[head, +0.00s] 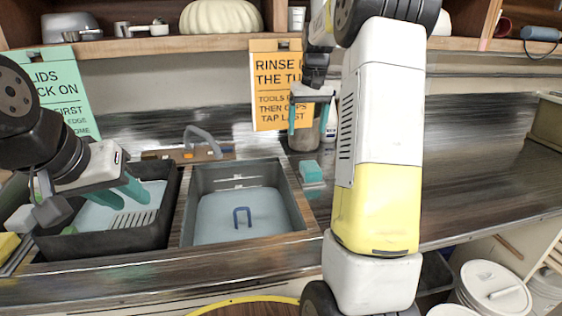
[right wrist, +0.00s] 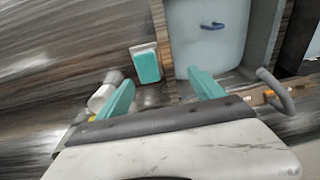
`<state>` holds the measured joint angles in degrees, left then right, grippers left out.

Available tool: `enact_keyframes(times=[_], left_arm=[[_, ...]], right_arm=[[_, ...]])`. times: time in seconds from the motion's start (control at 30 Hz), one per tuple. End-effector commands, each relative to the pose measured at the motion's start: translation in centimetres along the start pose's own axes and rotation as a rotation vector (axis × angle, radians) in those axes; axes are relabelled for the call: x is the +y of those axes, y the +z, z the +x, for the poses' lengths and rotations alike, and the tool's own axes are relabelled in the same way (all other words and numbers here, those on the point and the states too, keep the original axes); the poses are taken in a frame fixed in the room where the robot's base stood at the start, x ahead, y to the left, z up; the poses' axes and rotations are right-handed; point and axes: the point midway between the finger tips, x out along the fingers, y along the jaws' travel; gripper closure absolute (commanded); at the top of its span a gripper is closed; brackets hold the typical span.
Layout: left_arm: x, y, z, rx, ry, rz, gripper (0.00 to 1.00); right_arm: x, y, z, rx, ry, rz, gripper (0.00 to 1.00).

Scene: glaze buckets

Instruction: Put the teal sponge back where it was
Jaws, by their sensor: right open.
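The teal sponge (head: 311,172) lies on the dark counter just right of the sink basin, with a pale edge showing at or under it. In the right wrist view, the sponge (right wrist: 146,66) lies beyond the fingertips, beside the basin's rim. My right gripper (head: 308,116) is open and empty above the back of the counter, behind the sponge; its two teal fingers (right wrist: 162,88) are wide apart and do not touch the sponge. My left gripper (head: 136,201) is over the black tub at the left, its teal fingers apart with nothing seen between them.
The grey sink basin (head: 298,200) holds a blue handle-shaped thing (head: 242,217). A grey faucet (head: 203,141) stands behind it. The black tub (head: 105,238) is at left. An orange sign (head: 268,88) and a bottle (head: 330,122) stand at the back.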

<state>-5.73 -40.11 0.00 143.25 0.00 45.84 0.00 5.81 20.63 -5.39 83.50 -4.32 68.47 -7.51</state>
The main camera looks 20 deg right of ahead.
Motion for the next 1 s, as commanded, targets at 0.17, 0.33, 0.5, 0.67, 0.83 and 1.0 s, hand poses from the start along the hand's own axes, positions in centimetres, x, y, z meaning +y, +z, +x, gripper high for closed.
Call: enact_keyframes(times=[0.17, 0.33, 0.5, 0.67, 0.83, 1.0], left_arm=[[0.0, 0.0, 0.0, 0.0, 0.0, 0.0, 0.66], [0.0, 0.0, 0.0, 0.0, 0.0, 0.0, 0.66], [0.0, 0.0, 0.0, 0.0, 0.0, 0.0, 0.66], [0.0, 0.0, 0.0, 0.0, 0.0, 0.0, 0.66], [0.0, 0.0, 0.0, 0.0, 0.0, 0.0, 0.66], [0.0, 0.0, 0.0, 0.0, 0.0, 0.0, 0.66]], right_arm=[[-3.7, 5.7, -4.9, 0.104, -0.037, -0.021, 0.23], [-6.9, 11.7, -7.5, 0.195, -0.073, -0.041, 0.23], [-9.6, 18.1, -8.4, 0.283, -0.106, -0.062, 0.23], [-11.5, 23.8, -7.8, 0.36, -0.135, -0.078, 0.23], [-12.6, 27.8, -6.5, 0.414, -0.154, -0.091, 0.23], [-13.0, 29.2, -5.8, 0.434, -0.162, -0.094, 0.23]])
